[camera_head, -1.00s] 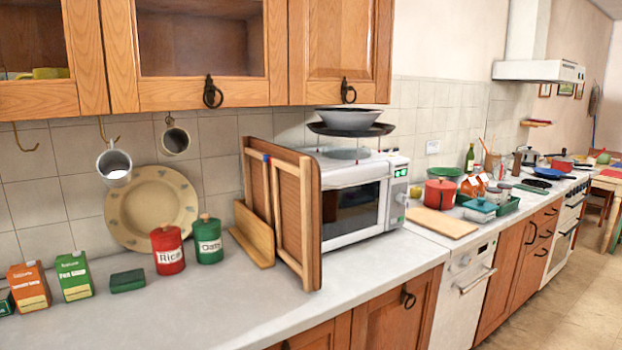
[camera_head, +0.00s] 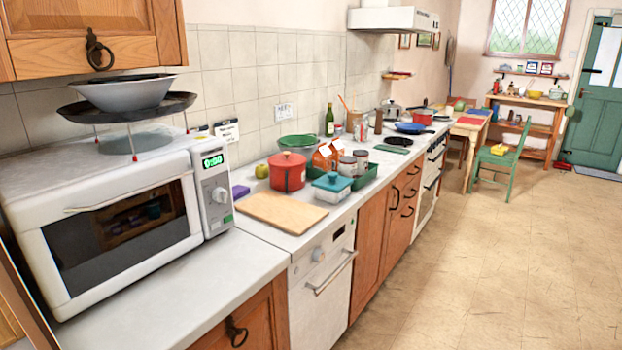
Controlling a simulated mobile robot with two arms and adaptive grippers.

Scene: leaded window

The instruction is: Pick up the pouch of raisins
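I cannot make out a pouch of raisins for certain. Small orange packs (camera_head: 322,158) with white parts stand by the green tray (camera_head: 366,179) on the worktop, but they are too small to identify. Neither of my grippers shows in the head view.
A white microwave (camera_head: 120,215) fills the left, with a rack holding a grey bowl (camera_head: 125,92) on top. A wooden board (camera_head: 281,212), a red pot (camera_head: 287,172) and a lidded white dish (camera_head: 332,188) sit further along. The floor (camera_head: 470,250) at right is clear up to the green chair (camera_head: 502,155).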

